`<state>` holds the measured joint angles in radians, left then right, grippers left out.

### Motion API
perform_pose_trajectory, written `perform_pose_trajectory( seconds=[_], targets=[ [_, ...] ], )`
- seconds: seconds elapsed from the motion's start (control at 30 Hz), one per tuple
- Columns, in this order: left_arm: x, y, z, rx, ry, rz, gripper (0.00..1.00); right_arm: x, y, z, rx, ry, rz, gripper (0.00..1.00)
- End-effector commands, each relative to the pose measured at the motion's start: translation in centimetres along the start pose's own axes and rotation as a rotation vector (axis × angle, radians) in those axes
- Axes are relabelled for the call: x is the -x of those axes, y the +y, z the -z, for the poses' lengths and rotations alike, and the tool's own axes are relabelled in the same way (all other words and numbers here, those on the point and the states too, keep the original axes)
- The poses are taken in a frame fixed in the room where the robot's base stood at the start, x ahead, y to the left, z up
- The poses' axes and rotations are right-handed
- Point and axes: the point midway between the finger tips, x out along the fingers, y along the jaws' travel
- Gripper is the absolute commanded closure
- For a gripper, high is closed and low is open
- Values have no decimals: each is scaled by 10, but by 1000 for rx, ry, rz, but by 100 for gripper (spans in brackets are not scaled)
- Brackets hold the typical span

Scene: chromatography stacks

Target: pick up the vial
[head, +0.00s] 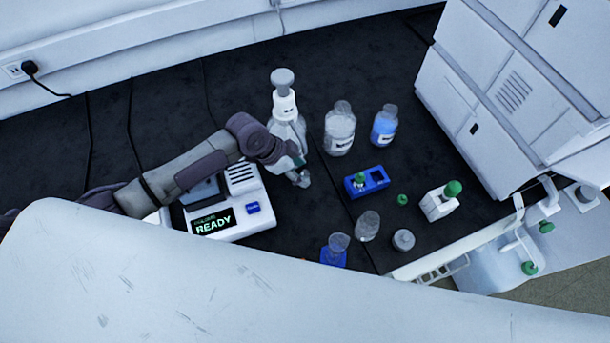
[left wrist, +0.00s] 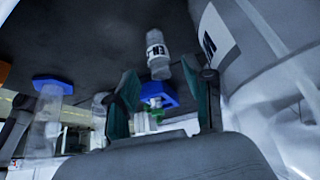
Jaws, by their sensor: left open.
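A small vial with a green top (head: 359,180) stands in the left hole of the blue rack (head: 378,184) on the dark bench. My left gripper (head: 301,178) is left of the rack, apart from the vial, with nothing seen between its fingers. In the left wrist view, the two dark green finger pads of my left gripper (left wrist: 167,82) are spread apart. The blue rack (left wrist: 160,89) and a green part (left wrist: 156,114) show beyond and between them; the vial's body is hard to make out there. My right gripper is not in view.
A large pump-top bottle (head: 284,105) stands right behind my left gripper. A clear bottle (head: 340,132) and a blue-filled bottle (head: 384,126) stand behind the rack. A green cap (head: 402,199) lies right of it. Glassware (head: 367,226) stands in front; a white READY device (head: 241,212) is at left.

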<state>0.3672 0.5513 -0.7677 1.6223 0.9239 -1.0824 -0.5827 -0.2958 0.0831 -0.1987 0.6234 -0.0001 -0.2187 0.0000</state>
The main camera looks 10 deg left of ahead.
Motion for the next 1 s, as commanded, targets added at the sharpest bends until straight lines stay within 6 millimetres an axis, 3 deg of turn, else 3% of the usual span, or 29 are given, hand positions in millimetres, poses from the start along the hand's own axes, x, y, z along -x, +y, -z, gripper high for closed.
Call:
perform_pose_trajectory(
  seconds=[0.33,0.63,1.0],
  targets=[
    [-9,0,-1,-1,-1,1,49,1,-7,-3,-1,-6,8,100],
    [-9,0,0,-1,-1,1,97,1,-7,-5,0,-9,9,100],
    [-6,-1,1,-1,0,2,100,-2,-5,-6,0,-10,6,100]
  ],
)
